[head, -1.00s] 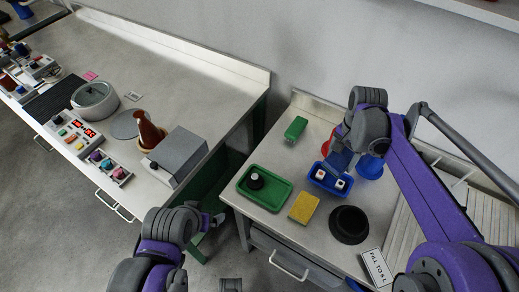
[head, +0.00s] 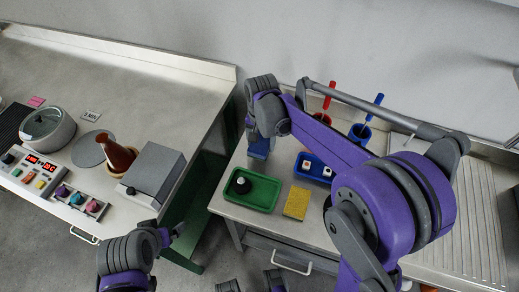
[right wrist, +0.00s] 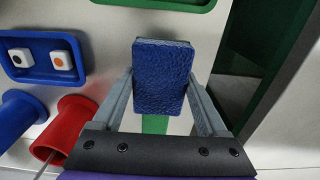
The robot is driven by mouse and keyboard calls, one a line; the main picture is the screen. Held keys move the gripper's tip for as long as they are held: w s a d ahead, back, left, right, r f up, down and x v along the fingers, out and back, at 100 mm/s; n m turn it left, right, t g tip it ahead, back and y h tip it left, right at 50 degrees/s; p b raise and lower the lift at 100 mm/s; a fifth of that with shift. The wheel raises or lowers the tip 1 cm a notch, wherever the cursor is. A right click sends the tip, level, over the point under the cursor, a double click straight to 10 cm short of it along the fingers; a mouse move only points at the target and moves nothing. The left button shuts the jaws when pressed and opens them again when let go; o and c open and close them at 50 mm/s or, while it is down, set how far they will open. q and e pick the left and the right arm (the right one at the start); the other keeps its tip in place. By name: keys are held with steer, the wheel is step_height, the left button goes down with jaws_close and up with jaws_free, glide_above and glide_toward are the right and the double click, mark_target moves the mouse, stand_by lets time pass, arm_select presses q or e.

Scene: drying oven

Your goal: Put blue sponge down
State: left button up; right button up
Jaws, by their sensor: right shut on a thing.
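My right gripper (head: 259,138) is shut on the blue sponge (head: 260,149), over the back left part of the small table (head: 228,202). In the right wrist view the blue sponge (right wrist: 160,75) sits upright between the two fingers (right wrist: 162,92). I cannot tell whether the sponge touches the tabletop. My left gripper (head: 172,235) is low in the head view, away from the sponge; its fingers are too small to read.
A green tray (head: 232,199) with a dark round thing and a yellow sponge (head: 297,203) are at the table's front. A blue tray (head: 300,171) with small cubes stands right of my gripper. Red (right wrist: 84,122) and blue (right wrist: 20,115) cups are nearby. A gap separates the two tables.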

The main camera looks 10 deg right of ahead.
mark_target(261, 149)
steer(key=shift+f, duration=2.05)
steer(key=shift+f, duration=0.1)
steer(key=o, duration=1.2)
step_height(261, 149, up, 12)
steer(key=shift+r+p, duration=0.15)
steer(key=shift+p, duration=0.2)
steer(key=s+d+f+n+t, duration=0.1)
steer(key=s+n, duration=0.1)
steer(key=s, duration=0.5)
steer(key=s+d+f+n+t, duration=0.2)
steer(key=s, duration=0.4)
steer(key=s+d+f+n+t, duration=0.1)
steer(key=s+n+t, duration=0.1)
steer(key=s, duration=0.5)
steer(key=shift+s+d+f+n, duration=0.15)
steer(key=shift+s+d+n, duration=0.15)
steer(key=shift+s+f, duration=0.25)
steer(key=shift+s, duration=0.05)
